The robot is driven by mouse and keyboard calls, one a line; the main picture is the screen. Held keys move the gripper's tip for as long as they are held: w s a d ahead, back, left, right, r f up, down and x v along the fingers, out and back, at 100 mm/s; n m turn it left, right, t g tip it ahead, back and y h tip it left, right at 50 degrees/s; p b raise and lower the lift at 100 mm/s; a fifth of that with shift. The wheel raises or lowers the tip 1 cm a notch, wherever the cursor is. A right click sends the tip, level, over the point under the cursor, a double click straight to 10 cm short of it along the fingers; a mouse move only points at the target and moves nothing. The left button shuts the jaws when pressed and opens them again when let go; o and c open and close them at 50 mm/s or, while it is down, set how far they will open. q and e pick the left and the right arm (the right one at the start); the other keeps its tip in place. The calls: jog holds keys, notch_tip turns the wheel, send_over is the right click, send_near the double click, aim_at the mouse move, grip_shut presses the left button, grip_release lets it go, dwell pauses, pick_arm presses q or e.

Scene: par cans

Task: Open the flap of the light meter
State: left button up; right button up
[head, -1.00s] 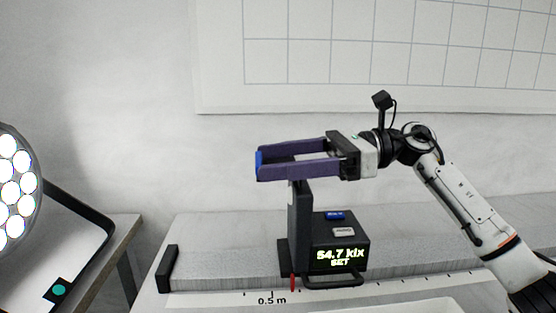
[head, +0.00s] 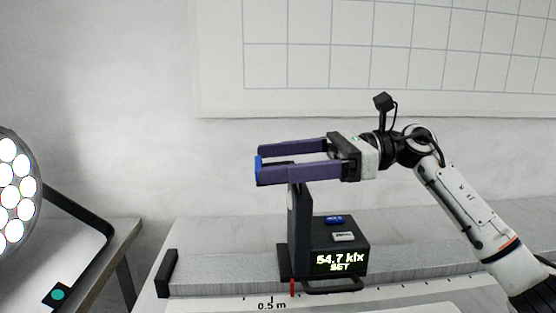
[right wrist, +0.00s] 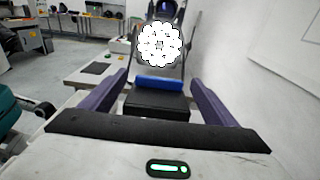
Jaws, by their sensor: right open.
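The light meter (head: 340,262) is a black box with a lit display reading 54.7 klx and SET, standing on the grey bench. A black upright post (head: 301,220) rises at its left side. A blue piece (head: 258,172), which seems to be the flap, shows at the fingertips of my right gripper (head: 259,163). The right gripper is open, fingers pointing left above the post. In the right wrist view, the blue piece (right wrist: 158,83) lies across the far side of a black block (right wrist: 157,103) between the spread fingers. I cannot tell whether the fingers touch it. The left gripper is out of view.
A lamp with several bright round cells (head: 12,190) stands at the left, and shows ahead in the right wrist view (right wrist: 160,44). A scale (head: 350,295) marked 0.5 m runs along the bench front. A black stop (head: 167,272) stands at the bench's left end.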

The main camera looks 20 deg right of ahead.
jog(key=f+v, duration=0.1)
jog(key=v, duration=0.9)
jog(key=shift+r, duration=0.55)
jog(key=shift+s+d, duration=0.15)
